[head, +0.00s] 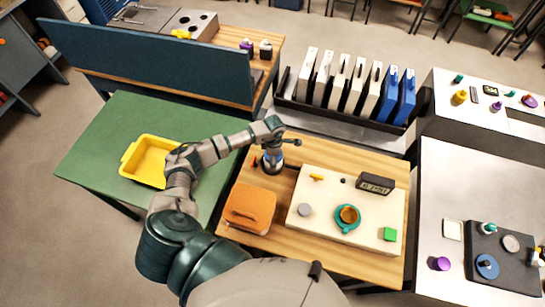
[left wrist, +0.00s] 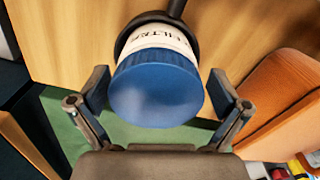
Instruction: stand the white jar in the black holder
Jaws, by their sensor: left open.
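The white jar (left wrist: 165,42) shows in the left wrist view with a broad blue lid (left wrist: 155,92) towards the camera and dark lettering on its side. The black holder's ring (left wrist: 124,34) curves around the jar's far side, and a dark rod runs up from it. The jar appears to be inside the ring; how deep it sits is hidden by the lid. My left gripper (left wrist: 159,86) is open, one finger on each side of the lid, with gaps visible. In the head view my left gripper (head: 271,157) is over the wooden table's back left. My right gripper is out of view.
An orange box-like object (head: 250,207) stands close to my left gripper. A cream board (head: 325,222) carries a teal cup, a black block and small items. A yellow tray (head: 149,160) sits on the green table (head: 100,150). Several upright binders stand behind.

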